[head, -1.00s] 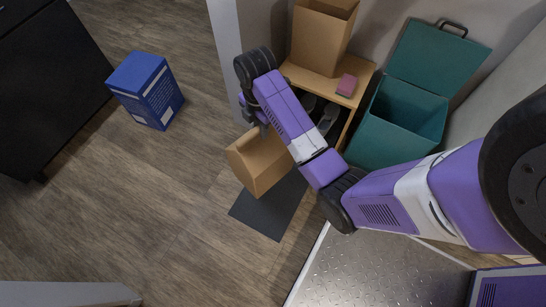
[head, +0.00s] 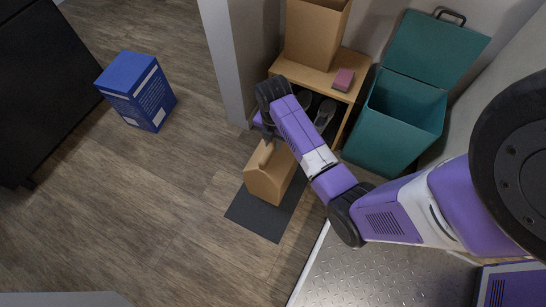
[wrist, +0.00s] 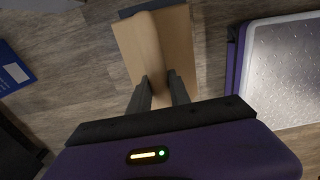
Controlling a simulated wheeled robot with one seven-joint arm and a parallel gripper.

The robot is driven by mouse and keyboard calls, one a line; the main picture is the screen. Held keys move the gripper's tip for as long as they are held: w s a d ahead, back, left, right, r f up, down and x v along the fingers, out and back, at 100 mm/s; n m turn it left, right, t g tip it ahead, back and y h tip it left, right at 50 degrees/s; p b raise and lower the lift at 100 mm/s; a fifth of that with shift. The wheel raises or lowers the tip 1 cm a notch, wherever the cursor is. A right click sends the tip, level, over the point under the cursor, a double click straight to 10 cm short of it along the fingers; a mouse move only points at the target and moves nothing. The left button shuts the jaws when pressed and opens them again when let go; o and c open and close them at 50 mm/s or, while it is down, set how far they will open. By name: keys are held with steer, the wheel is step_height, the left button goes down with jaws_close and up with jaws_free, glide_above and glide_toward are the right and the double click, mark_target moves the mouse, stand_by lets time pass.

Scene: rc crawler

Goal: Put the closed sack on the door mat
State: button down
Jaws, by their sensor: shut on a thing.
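The closed sack (head: 266,182) is a brown paper bag with a folded ridge on top. In the head view it is upright over the dark grey door mat (head: 253,220), covering part of it; I cannot tell whether it touches the mat. My gripper (head: 268,140) is above the sack, partly hidden by my arm. In the wrist view my gripper (wrist: 160,88) has its two fingers on either side of the sack's top ridge, shut on it. The sack (wrist: 176,50) fills the upper middle there.
A wooden shelf (head: 318,77) with shoes inside holds an open brown bag (head: 315,35) and a pink sponge-like block (head: 343,79). An open teal bin (head: 395,125) stands to its right. A blue box (head: 137,92) stands on the floor at left. Floor left of the mat is clear.

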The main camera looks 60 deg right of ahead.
steer(key=shift+f+b, duration=1.5)
steer(key=shift+f, duration=2.9)
steer(key=c, duration=1.2)
jaws_free()
steer(key=shift+f, duration=0.1)
